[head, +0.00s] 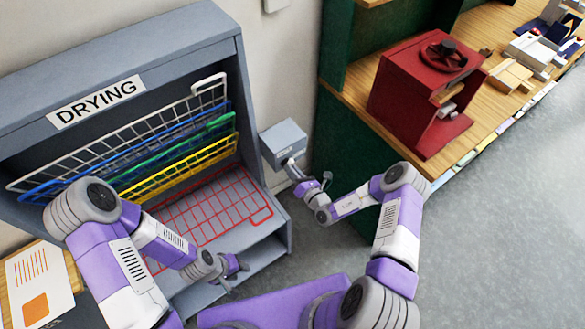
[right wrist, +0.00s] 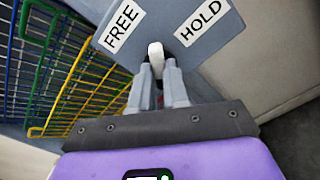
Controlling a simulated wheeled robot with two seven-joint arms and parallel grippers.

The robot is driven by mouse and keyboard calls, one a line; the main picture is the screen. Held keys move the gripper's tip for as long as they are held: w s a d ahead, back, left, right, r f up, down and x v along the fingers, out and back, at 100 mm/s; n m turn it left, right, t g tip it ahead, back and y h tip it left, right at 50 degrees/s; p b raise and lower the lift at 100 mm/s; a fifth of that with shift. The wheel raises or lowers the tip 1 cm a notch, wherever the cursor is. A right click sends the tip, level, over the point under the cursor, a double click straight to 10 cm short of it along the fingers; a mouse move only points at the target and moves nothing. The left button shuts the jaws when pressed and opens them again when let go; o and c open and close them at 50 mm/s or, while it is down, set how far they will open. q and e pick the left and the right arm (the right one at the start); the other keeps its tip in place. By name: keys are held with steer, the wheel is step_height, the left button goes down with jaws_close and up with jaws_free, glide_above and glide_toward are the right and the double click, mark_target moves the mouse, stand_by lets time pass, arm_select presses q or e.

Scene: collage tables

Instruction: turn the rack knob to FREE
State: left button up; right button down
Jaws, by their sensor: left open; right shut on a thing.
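The rack knob (right wrist: 155,50) is a small white piece on the grey box (head: 284,140) at the right side of the drying rack (head: 222,55). In the right wrist view it stands between the labels FREE (right wrist: 122,26) and HOLD (right wrist: 202,22); its exact setting is hard to tell. My right gripper (right wrist: 158,72) is shut on the knob; the fingers hide its lower part. In the head view my right gripper (head: 294,168) is at the box's front. My left gripper (head: 240,266) is open and empty, low before the rack.
White (head: 120,133), blue, green and yellow wire shelves are tilted up in the rack; a red one (head: 205,212) lies low. A red press (head: 410,95) stands on a wooden counter at right. A printed sheet (head: 38,285) lies at left. Floor at right is clear.

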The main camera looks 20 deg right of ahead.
steer(key=shift+n+p, duration=1.2)
steer(key=shift+n, duration=2.4)
steer(key=c, duration=1.1)
jaws_free()
steer(key=v, duration=0.7)
steer(key=shift+s+d, duration=0.1)
steer(key=shift+s, duration=0.2)
